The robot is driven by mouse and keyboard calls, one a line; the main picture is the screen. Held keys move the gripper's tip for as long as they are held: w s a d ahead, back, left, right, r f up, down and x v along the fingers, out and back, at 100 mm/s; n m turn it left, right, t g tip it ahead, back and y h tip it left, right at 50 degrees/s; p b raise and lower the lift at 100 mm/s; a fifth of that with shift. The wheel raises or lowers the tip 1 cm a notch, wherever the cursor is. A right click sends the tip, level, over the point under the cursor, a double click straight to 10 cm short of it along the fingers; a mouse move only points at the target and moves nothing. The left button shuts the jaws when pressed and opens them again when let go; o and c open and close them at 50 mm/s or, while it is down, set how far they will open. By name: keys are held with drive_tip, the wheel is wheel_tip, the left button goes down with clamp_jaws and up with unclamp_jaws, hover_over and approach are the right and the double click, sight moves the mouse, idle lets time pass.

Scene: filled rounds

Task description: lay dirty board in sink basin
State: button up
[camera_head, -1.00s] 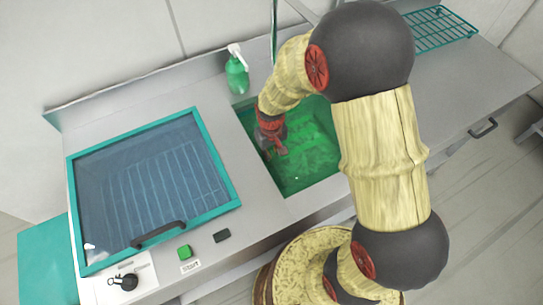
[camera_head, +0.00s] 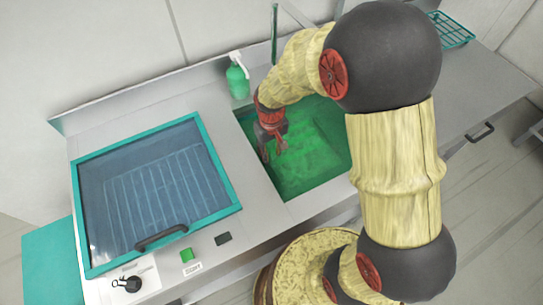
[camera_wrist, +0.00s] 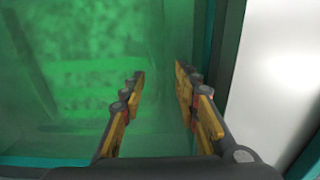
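The sink basin (camera_head: 285,181) is a green rectangular recess in the grey counter, and it fills most of the wrist view (camera_wrist: 25,60). Its inside looks mottled and hazy green, as if under cloudy liquid. I cannot tell a separate board from the mottled surface in it. My gripper (camera_head: 267,156) hangs over the left part of the basin, pointing down. In the wrist view my gripper (camera_wrist: 160,75) has its two yellow fingers apart with nothing between them. My arm hides the basin's right side in the head view.
A teal-framed glass lid with a dark handle (camera_head: 161,237) covers a rack left of the sink. A green soap bottle (camera_head: 237,80) stands behind the basin's left corner. A teal wire rack (camera_head: 452,30) lies on the counter at the far right. Green and black buttons sit in front.

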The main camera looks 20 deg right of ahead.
drive_tip(key=s+d+r+m+t+p, duration=0.1)
drive_tip(key=s+r, duration=0.2)
drive_tip(key=r, duration=0.7)
drive_tip(key=s+d+r+t+p, duration=0.1)
drive_tip(key=s+r+t, duration=0.1)
drive_tip(key=r, duration=0.9)
drive_tip(key=s+d+r+m+t, duration=0.1)
drive_tip(key=s+d+r+t, duration=0.1)
drive_tip(key=s+r, duration=0.7)
drive_tip(key=s, duration=0.3)
drive_tip(key=shift+d+r+t, duration=0.25)
drive_tip(key=shift+d+t, duration=0.05)
drive_tip(key=shift+d, duration=0.05)
